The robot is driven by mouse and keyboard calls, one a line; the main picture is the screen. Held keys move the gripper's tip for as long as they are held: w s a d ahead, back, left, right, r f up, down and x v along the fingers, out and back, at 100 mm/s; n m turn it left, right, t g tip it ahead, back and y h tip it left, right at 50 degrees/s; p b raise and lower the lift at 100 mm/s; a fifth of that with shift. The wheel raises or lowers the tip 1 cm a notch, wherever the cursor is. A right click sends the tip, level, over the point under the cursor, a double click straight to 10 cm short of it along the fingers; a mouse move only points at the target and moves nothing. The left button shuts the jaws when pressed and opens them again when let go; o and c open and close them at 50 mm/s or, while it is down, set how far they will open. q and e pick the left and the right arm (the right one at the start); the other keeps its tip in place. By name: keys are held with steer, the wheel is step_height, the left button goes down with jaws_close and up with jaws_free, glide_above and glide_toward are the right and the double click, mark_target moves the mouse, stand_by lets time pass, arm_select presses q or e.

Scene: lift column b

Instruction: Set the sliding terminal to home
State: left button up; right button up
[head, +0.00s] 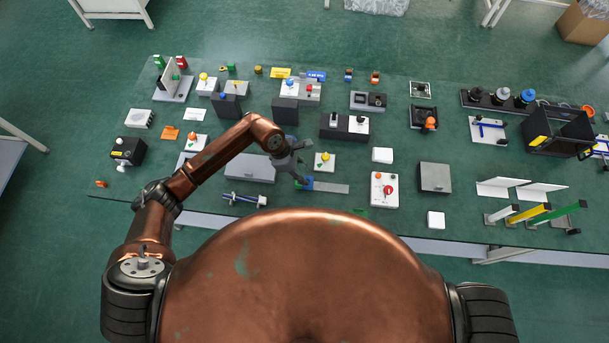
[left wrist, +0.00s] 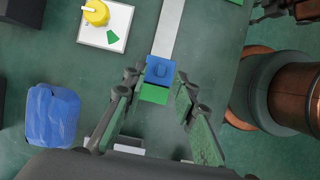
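The sliding terminal is a blue block (left wrist: 160,69) on a pale grey strip (left wrist: 168,28). A green patch (left wrist: 153,95) lies right beside the block. In the head view the blue block (head: 307,183) is at the left end of the strip (head: 331,188), near the table's front edge. My left gripper (head: 297,179) reaches down over that end. In the left wrist view its fingers (left wrist: 158,84) are apart, one on each side of the block and green patch, with visible gaps. A dark jointed part of mine shows at that view's upper right; I cannot tell if it is my right gripper.
A white plate with a yellow knob (head: 325,160) stands just behind the strip. A grey box (head: 250,168) is to its left, and a blue-and-white spool piece (head: 243,199) is near the front edge. A red-button box (head: 384,190) stands to the right.

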arm_select(q)
steer(key=v, duration=1)
steer(key=shift+a+r, duration=0.1)
